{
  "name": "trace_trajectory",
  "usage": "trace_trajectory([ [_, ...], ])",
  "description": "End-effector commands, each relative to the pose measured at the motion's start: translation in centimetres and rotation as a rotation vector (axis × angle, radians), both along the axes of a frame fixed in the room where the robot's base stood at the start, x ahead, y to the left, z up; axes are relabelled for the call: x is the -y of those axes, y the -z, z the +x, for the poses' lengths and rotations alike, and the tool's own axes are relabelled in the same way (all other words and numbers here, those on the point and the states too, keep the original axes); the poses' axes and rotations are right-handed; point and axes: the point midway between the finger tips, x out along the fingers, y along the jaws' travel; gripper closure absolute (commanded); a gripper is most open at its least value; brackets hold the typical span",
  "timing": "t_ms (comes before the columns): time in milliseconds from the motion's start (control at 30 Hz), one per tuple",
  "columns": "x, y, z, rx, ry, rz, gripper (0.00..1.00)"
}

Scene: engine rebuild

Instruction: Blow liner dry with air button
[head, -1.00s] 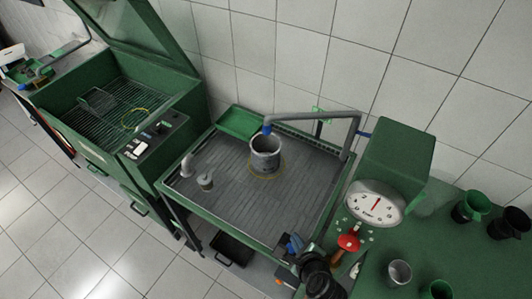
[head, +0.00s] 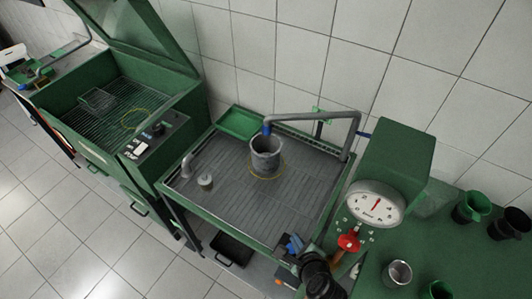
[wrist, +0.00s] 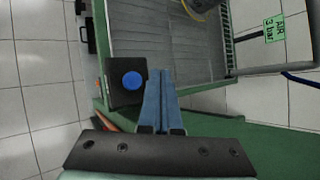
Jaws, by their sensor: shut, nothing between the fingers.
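The grey cylinder liner (head: 265,158) stands upright on the slatted tray, open end up. The air pipe's blue nozzle (head: 267,130) hangs just above its rim. The air button (wrist: 132,81) is a round blue button on a black box, shown in the wrist view just left of my fingertips. My gripper (wrist: 160,73) has its blue fingers together, shut and empty, beside the button box. I cannot tell whether they touch the box. Only the liner's edge, if anything, shows at the top of the wrist view.
A green-framed tray table (head: 232,233) holds a small grey cylindrical part (head: 205,182). A green washer cabinet (head: 98,140) with raised lid stands left. A dial gauge (head: 376,204) and a bench with cups (head: 398,272) are at right. A green "AIR 3 bar" sign (wrist: 274,27) hangs near the pipe.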

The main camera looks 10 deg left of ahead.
Motion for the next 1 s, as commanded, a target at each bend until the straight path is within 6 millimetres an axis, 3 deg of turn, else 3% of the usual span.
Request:
trace_trajectory([
  [633, 0.0, -0.1, 0.0, 0.000, 0.000, 0.000, 1.00],
  [1000, 0.2, -3.3, 0.0, 0.001, 0.003, 0.000, 1.00],
])
